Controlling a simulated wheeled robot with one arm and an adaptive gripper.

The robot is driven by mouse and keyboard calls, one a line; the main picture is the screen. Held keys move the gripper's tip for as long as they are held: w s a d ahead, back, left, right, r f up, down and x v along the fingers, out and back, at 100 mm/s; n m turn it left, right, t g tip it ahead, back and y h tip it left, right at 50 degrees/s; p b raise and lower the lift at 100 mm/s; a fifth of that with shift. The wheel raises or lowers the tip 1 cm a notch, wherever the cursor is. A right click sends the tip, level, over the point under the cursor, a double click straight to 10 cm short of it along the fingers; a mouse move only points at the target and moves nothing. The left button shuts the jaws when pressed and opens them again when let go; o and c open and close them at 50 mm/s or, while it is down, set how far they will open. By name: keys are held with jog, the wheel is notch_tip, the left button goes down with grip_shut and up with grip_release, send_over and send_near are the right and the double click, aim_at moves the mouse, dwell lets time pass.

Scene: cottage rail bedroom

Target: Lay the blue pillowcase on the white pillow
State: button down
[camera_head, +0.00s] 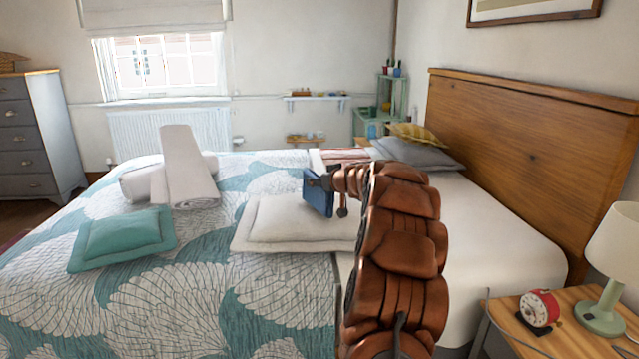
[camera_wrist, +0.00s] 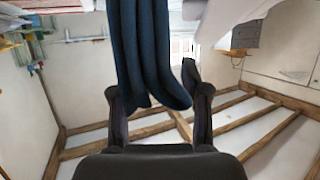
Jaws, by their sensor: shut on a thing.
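The blue pillowcase (camera_head: 317,194) hangs folded from my gripper (camera_head: 336,182) over the bed. In the wrist view the dark blue pillowcase (camera_wrist: 145,45) droops in folds between the fingers of my gripper (camera_wrist: 157,88), which is shut on it. The white pillow (camera_head: 290,222) lies flat on the bed, below and slightly left of my gripper. The pillowcase appears above the pillow's far right part; I cannot tell whether its lower edge touches. My brown arm hides the pillow's right end.
A teal cushion (camera_head: 122,238) and white rolled towels (camera_head: 187,168) lie on the patterned bedspread (camera_head: 200,295) to the left. Grey and yellow pillows (camera_head: 415,150) lie by the wooden headboard (camera_head: 530,140). A lamp (camera_head: 610,270) and red clock (camera_head: 540,310) stand on the nightstand at right.

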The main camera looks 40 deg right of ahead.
jog(key=shift+f+b, duration=0.45)
jog(key=shift+b, duration=0.15)
jog(key=c, duration=0.6)
grip_release()
jog(key=shift+o, duration=0.2)
jog(key=shift+r, duration=0.1)
jog(key=shift+r+p, duration=0.5)
jog(key=shift+p, duration=0.3)
jog(key=shift+s+a, duration=0.1)
jog(key=shift+s, duration=0.2)
jog(key=b+v, duration=0.1)
jog(key=v, duration=1)
jog(key=shift+s, duration=0.2)
